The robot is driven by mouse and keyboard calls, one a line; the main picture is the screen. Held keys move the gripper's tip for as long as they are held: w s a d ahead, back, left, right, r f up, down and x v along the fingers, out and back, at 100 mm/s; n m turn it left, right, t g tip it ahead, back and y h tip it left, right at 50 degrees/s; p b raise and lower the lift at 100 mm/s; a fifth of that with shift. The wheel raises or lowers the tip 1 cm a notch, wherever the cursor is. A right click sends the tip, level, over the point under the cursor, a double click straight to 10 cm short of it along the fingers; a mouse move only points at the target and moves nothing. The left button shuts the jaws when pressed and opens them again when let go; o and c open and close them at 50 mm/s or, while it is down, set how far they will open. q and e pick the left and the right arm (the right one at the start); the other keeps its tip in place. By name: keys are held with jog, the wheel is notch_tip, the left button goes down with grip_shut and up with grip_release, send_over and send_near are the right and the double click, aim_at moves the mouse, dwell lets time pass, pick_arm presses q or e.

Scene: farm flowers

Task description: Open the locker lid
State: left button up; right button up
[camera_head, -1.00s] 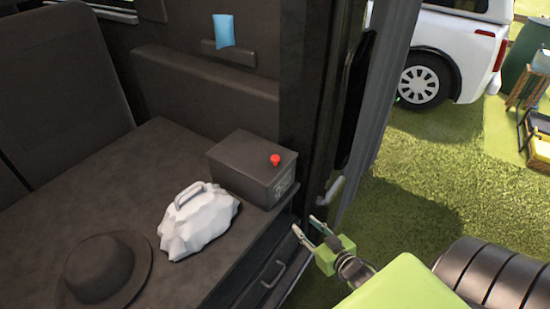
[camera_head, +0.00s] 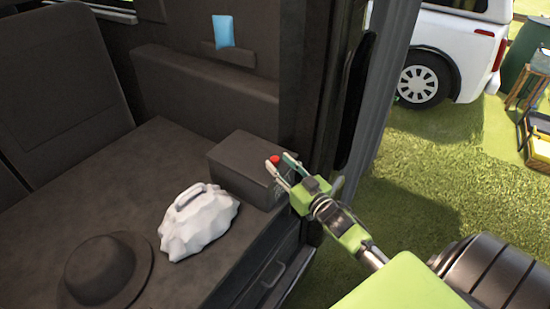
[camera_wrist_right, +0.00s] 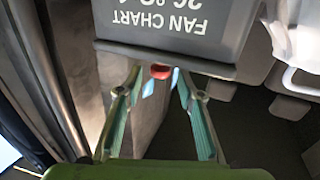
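The locker (camera_head: 236,176) is a dark grey box on the dark bench, with its lid (camera_head: 240,148) down. A small red knob (camera_head: 275,159) sits at the lid's edge. My right gripper (camera_head: 281,163) is open at the locker's right end, its fingertips close to the knob. In the right wrist view the locker (camera_wrist_right: 215,45) fills the top, with upside-down lettering "FAN CHART". There the red knob (camera_wrist_right: 160,71) shows between the two open fingers of the right gripper (camera_wrist_right: 158,82); I cannot tell whether they touch it. My left gripper is out of view.
A white lumpy bag (camera_head: 198,222) with a handle and a dark hat (camera_head: 100,270) lie on the bench to the left of the locker. The vehicle's door frame (camera_head: 312,100) rises just behind and right of the locker. Open grass lies to the right.

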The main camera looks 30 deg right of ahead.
aim_at(277, 162)
jog(key=shift+w, duration=1.65)
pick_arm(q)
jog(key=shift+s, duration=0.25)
